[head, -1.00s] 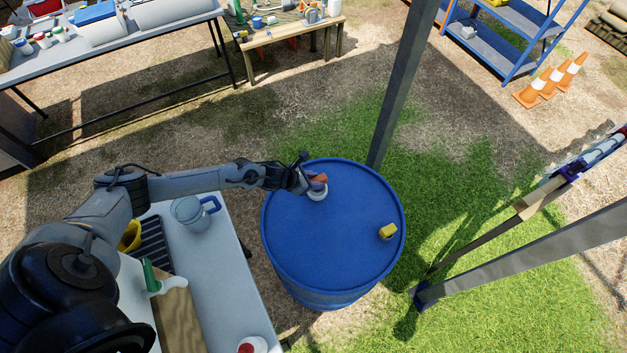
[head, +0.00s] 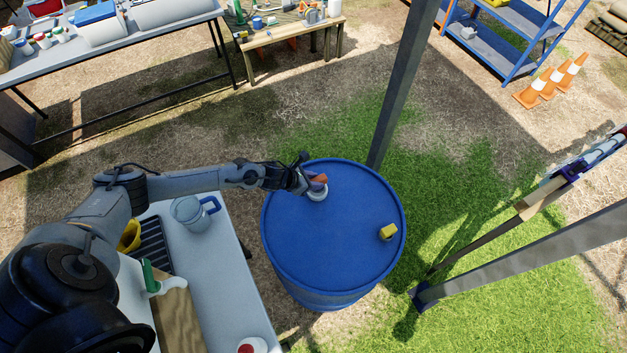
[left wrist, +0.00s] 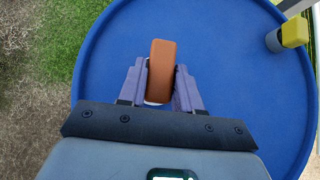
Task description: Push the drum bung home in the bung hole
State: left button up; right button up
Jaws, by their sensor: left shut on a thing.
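A blue drum (head: 330,245) stands upright on the grass, its round top facing up. My left gripper (head: 314,183) is over the drum top near its upper left rim. It is shut on the drum bung, whose orange-brown grip (left wrist: 161,68) shows between the fingers in the left wrist view. A white ring (head: 317,194) shows around or under the bung at the drum top. The bung hole is hidden under the bung and fingers, so I cannot tell how deep the bung sits.
A yellow fitting (head: 388,231) stands on the drum's right side. A grey post (head: 400,90) rises just behind the drum. A table with a jug (head: 190,212) and a dark rack (head: 153,245) is to the left. The rest of the drum top is clear.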

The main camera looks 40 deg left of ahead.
dwell(0.6)
pick_arm(q)
jog(key=shift+f+b, duration=0.8)
jog(key=shift+b, duration=0.15)
jog(key=shift+f+b, duration=0.8)
jog(key=o, duration=1)
jog(key=shift+r, duration=0.1)
jog(key=shift+p+v, duration=4.4)
jog(key=shift+v, duration=1)
